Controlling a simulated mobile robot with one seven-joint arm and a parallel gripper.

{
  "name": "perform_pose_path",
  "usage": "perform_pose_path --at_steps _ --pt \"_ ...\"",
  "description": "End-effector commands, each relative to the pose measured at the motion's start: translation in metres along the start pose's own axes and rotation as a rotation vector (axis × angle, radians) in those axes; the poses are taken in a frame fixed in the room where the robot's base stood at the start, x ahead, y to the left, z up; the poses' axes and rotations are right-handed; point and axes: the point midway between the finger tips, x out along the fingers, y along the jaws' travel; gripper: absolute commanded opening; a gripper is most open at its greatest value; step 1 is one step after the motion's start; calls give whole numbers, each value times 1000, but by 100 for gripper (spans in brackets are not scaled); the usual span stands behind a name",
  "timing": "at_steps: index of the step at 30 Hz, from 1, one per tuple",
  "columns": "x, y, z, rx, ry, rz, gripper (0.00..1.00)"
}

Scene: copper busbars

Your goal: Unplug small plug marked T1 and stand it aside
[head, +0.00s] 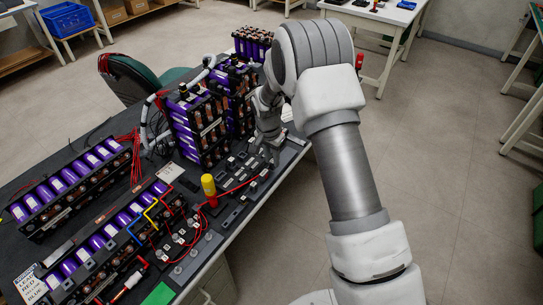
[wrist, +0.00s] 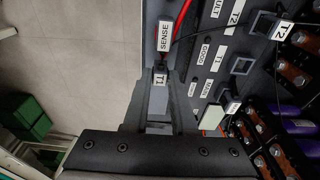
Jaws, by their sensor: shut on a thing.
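In the wrist view my gripper (wrist: 160,85) is shut on the small dark plug marked T1 (wrist: 160,77), whose white tag faces the camera. The plug is between the fingertips, near the panel's edge. A square socket (wrist: 241,65) beside the panel's printed T1 label shows no plug in it. I cannot tell whether the held plug touches the surface below. In the head view my gripper (head: 268,143) is low over the far right end of the bench, and the plug is too small to make out there.
A plug tagged T2 (wrist: 284,32) sits near another square socket. A SENSE tag (wrist: 165,37) and red and black wires lie close to the fingertips. Purple battery modules (head: 190,125) crowd the bench (head: 22,180) left of my arm. Open floor lies right.

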Motion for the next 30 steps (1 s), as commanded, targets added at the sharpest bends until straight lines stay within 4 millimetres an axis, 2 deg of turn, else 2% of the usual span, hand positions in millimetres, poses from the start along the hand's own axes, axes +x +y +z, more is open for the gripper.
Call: perform_pose_path --at_steps 30 --pt "8 0 1 0 0 0 0"
